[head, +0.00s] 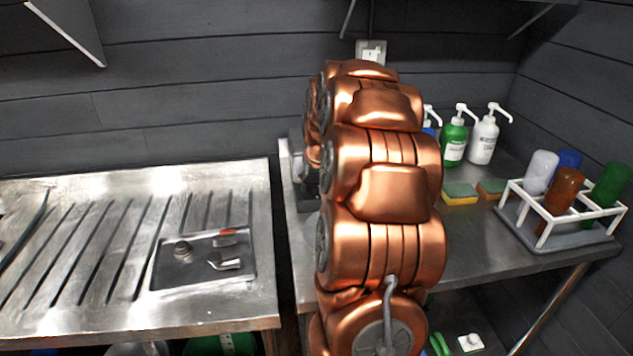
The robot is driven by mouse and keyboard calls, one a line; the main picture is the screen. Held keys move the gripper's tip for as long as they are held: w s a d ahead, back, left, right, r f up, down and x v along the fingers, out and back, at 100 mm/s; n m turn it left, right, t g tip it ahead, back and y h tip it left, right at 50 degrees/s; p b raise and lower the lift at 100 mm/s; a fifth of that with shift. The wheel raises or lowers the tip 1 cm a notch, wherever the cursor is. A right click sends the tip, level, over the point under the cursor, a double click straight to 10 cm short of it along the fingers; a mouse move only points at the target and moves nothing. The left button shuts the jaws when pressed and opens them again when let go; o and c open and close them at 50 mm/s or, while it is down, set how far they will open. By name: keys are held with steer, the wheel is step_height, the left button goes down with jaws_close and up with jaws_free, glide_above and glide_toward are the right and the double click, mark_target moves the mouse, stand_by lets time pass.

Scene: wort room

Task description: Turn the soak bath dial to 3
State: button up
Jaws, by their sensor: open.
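No dial can be made out in the head view. My copper arm stands upright in the middle of the picture and covers much of what is behind it. A grey and dark appliance (308,178) shows only in part at the arm's left edge, on the left end of the right-hand metal table (480,240). I cannot tell whether it is the soak bath, and no dial or numbers show on it. My gripper is hidden behind the arm links, so its place relative to the appliance cannot be seen.
A ribbed steel drainboard (90,240) at left bears a dark tray (170,275) with small metal parts. On the right table stand a green pump bottle (453,142), a white one (484,140), sponges (459,194) and a white rack (545,232) with coloured bottles. A wall socket (371,48) is behind.

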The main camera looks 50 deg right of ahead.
jaws_close()
stand_by(0.5)
steer(key=shift+f+m+b, duration=0.1)
steer(key=shift+m+b, duration=0.3)
steer(key=shift+b, duration=0.15)
steer(key=shift+m+h+b, duration=0.3)
steer(key=shift+m+b, duration=0.2)
steer(key=shift+b, duration=0.2)
steer(key=m+g+b, duration=0.1)
steer(key=m+b, duration=0.1)
steer(key=shift+f+m+h, duration=0.1)
steer(key=shift+m+h, duration=0.2)
steer(key=m+g+b, duration=0.1)
steer(key=m, duration=0.1)
steer(key=m+g+b, duration=0.1)
steer(key=m+b, duration=0.1)
steer(key=shift+w+m+h, duration=0.1)
steer(key=shift+m+h, duration=0.3)
steer(key=shift+r, duration=0.2)
